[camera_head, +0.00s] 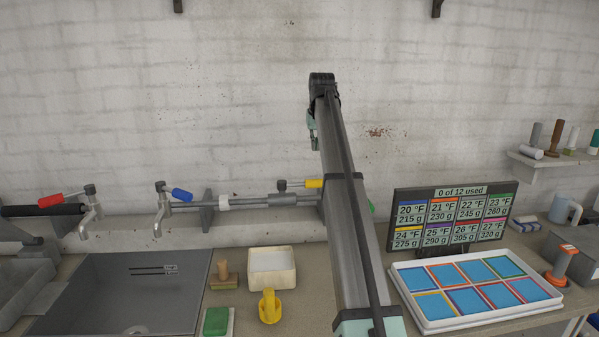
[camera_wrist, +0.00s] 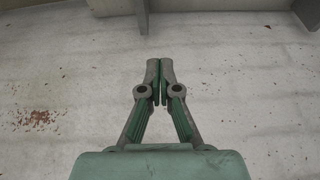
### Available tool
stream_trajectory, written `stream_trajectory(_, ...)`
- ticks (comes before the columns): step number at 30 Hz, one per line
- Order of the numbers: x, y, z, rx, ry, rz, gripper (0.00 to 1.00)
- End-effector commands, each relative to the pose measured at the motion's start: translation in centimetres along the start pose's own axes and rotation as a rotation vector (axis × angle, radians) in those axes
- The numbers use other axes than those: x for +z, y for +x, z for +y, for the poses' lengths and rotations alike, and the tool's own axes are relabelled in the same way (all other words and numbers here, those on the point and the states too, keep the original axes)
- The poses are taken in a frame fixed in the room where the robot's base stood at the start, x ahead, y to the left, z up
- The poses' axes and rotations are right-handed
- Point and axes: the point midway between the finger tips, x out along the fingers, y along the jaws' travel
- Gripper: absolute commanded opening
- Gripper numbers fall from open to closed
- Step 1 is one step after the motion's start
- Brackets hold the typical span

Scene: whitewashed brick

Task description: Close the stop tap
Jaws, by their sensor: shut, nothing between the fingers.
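A grey pipe (camera_head: 250,201) runs along the back wall. It has an inline valve with a yellow lever (camera_head: 314,184) that lies along the pipe, pointing right. This looks like the stop tap; its right side is partly covered by my arm. A green piece (camera_head: 371,208) shows just right of my arm, mostly hidden. My gripper (camera_wrist: 160,70) is shut and empty in the wrist view, with its fingertips together against a background of bare wall. In the head view my wrist is high above the pipe, and the fingers cannot be made out clearly.
A red-lever tap (camera_head: 50,201) and a blue-lever tap (camera_head: 181,195) stand over the sink (camera_head: 120,290). A white box (camera_head: 272,269), yellow object (camera_head: 270,306) and green sponge (camera_head: 216,321) sit on the counter. A display board (camera_head: 396,243) and tray (camera_head: 440,323) are right.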

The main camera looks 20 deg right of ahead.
Motion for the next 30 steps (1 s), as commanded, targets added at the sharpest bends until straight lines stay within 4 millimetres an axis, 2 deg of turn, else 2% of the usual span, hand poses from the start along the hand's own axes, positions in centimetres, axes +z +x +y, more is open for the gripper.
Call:
stream_trajectory(8, 0.3, 2.8, 0.3, 0.002, -0.012, -0.01, 0.0)
stream_trajectory(20, 0.4, 10.2, 0.2, 0.002, -0.011, -0.011, 0.0)
stream_trajectory(24, 2.6, 10.0, 0.3, 0.002, -0.011, -0.007, 0.0)
stream_trajectory(30, 4.1, 10.0, 0.3, 0.002, -0.011, -0.007, 0.0)
